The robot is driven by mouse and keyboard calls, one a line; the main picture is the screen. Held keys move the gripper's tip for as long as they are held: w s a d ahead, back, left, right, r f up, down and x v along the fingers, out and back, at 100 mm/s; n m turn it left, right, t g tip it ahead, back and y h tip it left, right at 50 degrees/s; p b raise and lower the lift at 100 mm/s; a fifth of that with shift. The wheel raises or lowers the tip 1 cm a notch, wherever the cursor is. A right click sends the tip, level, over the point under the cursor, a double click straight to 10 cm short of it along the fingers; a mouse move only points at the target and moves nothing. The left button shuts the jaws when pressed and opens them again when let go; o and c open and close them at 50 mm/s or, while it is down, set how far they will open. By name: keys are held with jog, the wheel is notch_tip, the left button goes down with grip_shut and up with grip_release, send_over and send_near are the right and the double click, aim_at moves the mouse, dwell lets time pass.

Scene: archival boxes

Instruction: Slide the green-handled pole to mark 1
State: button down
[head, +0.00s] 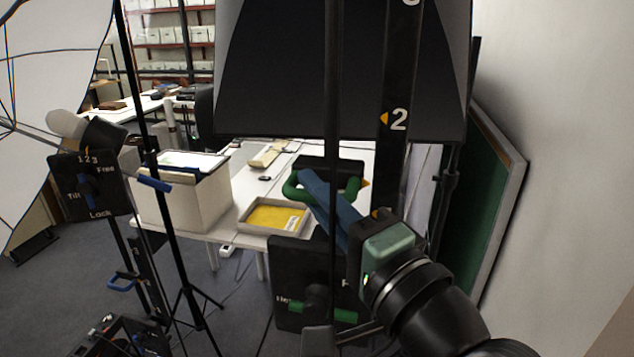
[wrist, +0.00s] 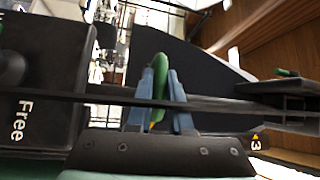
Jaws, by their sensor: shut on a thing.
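The green handle (head: 293,188) sits on a black block with a small orange pointer at its right. My gripper (head: 308,180) has blue fingers shut on this handle; the wrist view shows the green handle (wrist: 160,84) between them. The dark upright scale (head: 398,60) carries mark 2 (head: 398,119), above the pointer's height in the picture. An orange triangle shows lower down, by my wrist; any number beside it is hidden. A mark 3 (wrist: 256,143) shows in the wrist view.
A black panel (head: 285,285) with a green lever (head: 335,314) hangs below the handle. A thin black pole crosses in front. A white table (head: 225,234) holds a cream box (head: 190,205) and a yellow-bottomed tray (head: 275,216). A green board (head: 482,200) leans at the right wall.

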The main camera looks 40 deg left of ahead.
notch_tip(320, 180, down, 5)
jog(key=shift+b, duration=1.15)
jog(key=c, duration=0.8)
grip_release()
jog(key=shift+c, duration=0.2)
jog(key=shift+r, duration=0.1)
jog(key=b+v, duration=0.4)
jog(key=v, duration=0.9)
